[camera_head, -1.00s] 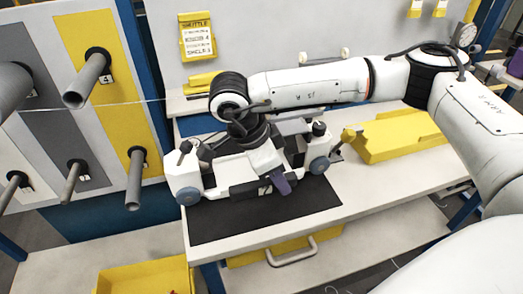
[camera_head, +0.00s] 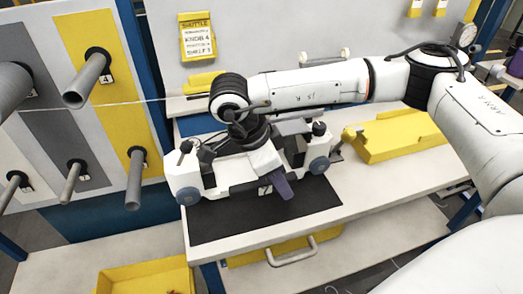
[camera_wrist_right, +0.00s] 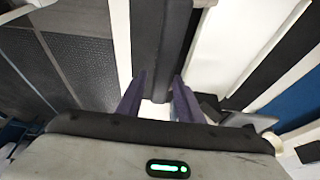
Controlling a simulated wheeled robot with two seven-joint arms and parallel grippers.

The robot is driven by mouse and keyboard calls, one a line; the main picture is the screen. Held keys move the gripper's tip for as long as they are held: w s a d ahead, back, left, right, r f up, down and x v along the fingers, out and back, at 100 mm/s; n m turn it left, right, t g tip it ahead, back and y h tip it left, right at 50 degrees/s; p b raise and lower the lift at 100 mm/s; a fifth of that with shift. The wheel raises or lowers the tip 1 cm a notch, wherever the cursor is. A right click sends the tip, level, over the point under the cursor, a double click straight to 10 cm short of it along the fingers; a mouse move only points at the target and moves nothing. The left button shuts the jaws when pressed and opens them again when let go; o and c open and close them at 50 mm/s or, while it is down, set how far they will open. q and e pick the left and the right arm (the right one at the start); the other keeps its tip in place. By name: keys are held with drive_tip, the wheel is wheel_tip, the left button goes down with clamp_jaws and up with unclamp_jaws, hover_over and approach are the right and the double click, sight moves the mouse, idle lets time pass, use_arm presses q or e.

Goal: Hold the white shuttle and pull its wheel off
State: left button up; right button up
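The white shuttle (camera_head: 265,163) lies on the black mat (camera_head: 225,226) on the workbench, slanting up to the right. Blue-grey wheels show at its ends: a left wheel (camera_head: 188,196) and a right wheel (camera_head: 319,165). My right arm comes in from the right and hangs over the shuttle, hiding part of its middle. A purple finger of my right gripper (camera_head: 280,188) shows at its near side. In the right wrist view my right gripper (camera_wrist_right: 158,92) has its two purple fingers apart, at a dark bar (camera_wrist_right: 160,40); whether they press on it is unclear. My left gripper is not seen.
A yellow block (camera_head: 395,138) lies on the bench to the right. A panel with several grey pegs (camera_head: 90,80) stands at the left. A yellow bin (camera_head: 145,278) sits below. A yellow sign (camera_head: 197,37) hangs on the back wall. The mat's front is clear.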

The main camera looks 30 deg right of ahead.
drive_tip(key=shift+o, duration=0.4)
drive_tip(key=shift+r, duration=0.1)
drive_tip(key=shift+w+a+r, duration=0.1)
drive_tip(key=shift+r, duration=0.25)
drive_tip(key=s+v, duration=0.1)
drive_tip(key=v, duration=1)
drive_tip(key=shift+w, duration=0.4)
drive_tip(key=shift+a+r, duration=0.1)
